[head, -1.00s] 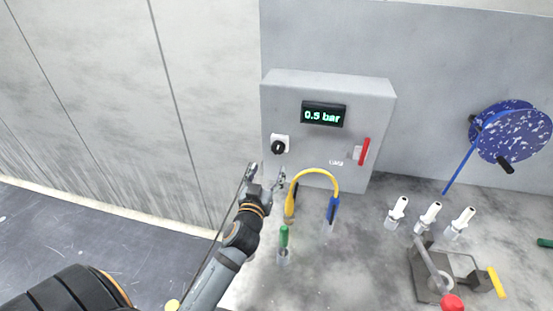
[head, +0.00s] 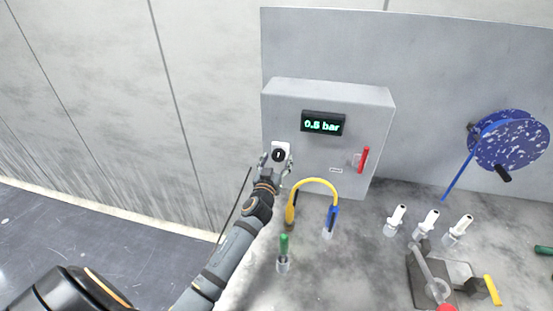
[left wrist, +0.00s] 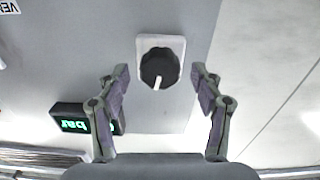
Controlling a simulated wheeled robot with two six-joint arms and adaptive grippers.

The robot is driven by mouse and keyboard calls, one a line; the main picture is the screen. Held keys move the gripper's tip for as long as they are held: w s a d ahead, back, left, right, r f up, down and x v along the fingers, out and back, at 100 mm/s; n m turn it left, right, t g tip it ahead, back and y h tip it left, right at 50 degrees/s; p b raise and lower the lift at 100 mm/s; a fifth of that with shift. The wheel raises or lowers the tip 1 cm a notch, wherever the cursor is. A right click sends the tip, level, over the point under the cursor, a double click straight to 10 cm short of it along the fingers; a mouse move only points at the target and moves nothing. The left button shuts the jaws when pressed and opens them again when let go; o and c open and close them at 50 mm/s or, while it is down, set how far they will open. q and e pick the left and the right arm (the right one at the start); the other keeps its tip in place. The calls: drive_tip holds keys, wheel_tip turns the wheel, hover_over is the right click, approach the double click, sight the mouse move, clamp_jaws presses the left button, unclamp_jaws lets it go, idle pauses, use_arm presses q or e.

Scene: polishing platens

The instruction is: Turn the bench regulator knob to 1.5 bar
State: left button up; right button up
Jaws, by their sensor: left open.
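The regulator knob (head: 278,155) is a round black dial on a white square plate, on the front of a grey box (head: 350,100). The display (head: 323,123) above it reads 0.5 bar. My left gripper (head: 276,164) is open just in front of the knob, below it in the head view. In the left wrist view the knob (left wrist: 159,68) lies ahead between the two spread fingers (left wrist: 161,85), which show apart from it. A white mark on the knob points down in that upside-down view. My right gripper is not in view.
A red lever (head: 363,159) is on the box's right side. Below stand a yellow looped cable (head: 316,181), a green-handled tool (head: 284,244) and white nozzles (head: 396,219). A blue disc (head: 512,140) hangs on the right. A grey wall is on the left.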

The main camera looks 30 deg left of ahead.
use_arm(q)
drive_tip(key=c, duration=1.1)
drive_tip(key=shift+c, duration=0.2)
drive_tip(key=shift+m, duration=0.3)
